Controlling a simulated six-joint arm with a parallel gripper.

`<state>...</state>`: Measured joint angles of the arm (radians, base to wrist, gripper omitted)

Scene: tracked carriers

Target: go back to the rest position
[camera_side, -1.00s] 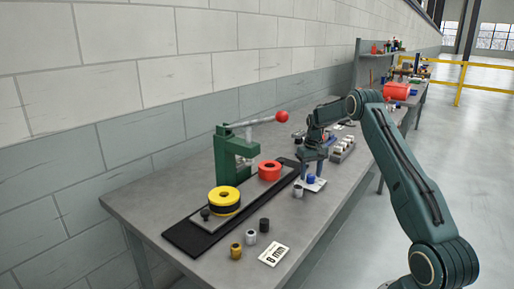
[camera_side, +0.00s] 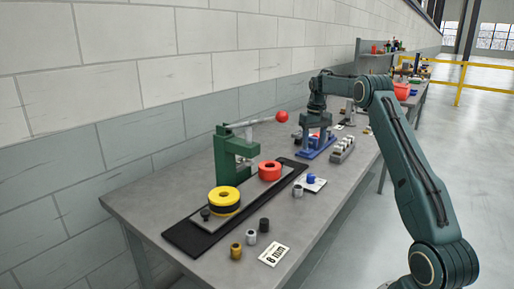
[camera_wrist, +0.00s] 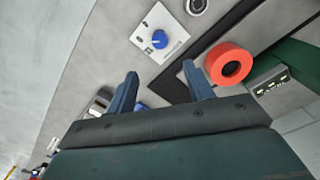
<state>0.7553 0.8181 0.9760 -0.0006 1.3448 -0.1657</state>
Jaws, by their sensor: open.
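My gripper (camera_side: 316,136) is in the side view, raised over the far part of the bench, with its fingers pointing down. In the wrist view its two blue fingers (camera_wrist: 162,84) stand wide apart with nothing held between them. A blue fixture (camera_side: 317,152) shows beneath the gripper in the side view; whether they touch I cannot tell. A white plate with a blue knob (camera_side: 311,180) lies nearer on the bench, clear of the gripper; the blue knob also shows in the wrist view (camera_wrist: 160,40).
A green lever press (camera_side: 226,155) stands beside the black track (camera_side: 180,239). A red ring (camera_side: 270,170) and a yellow ring (camera_side: 224,194) sit along the track. Small bushings and an "8 mm" card (camera_side: 275,254) lie near the front. A grey block row (camera_side: 343,150) is right of the gripper.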

